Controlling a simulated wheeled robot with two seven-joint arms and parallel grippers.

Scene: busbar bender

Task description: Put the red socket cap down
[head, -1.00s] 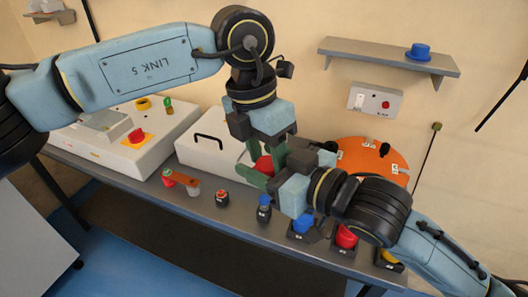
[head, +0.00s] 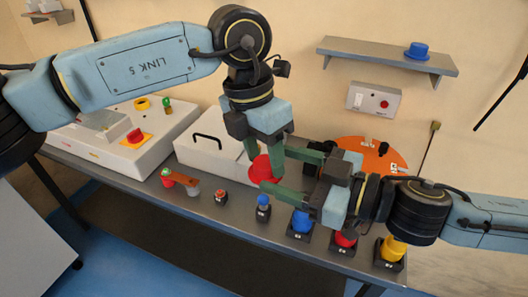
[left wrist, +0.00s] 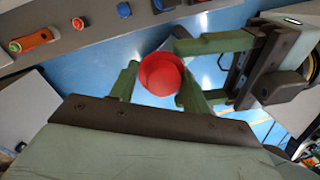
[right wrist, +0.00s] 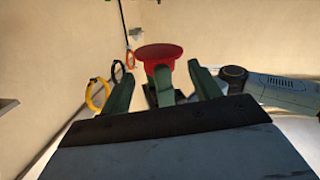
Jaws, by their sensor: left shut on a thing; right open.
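The red socket cap (head: 261,169) is held in the air above the bench's front part, between the fingers of my left gripper (head: 264,160). It also shows in the left wrist view (left wrist: 161,75), between both left fingers, and in the right wrist view (right wrist: 160,51), its wide rim up. My right gripper (head: 275,171) is open, with its fingers reaching in from the right close to the cap. I cannot tell whether they touch it. A second red piece (head: 346,238) sits on a dark stand on the bench.
Blue (head: 302,221) and yellow (head: 394,249) pieces sit on dark stands along the front edge. A white box with a black handle (head: 209,143), a control box (head: 120,140) and an orange disc (head: 365,157) stand behind. A wall shelf (head: 385,56) holds a blue cap.

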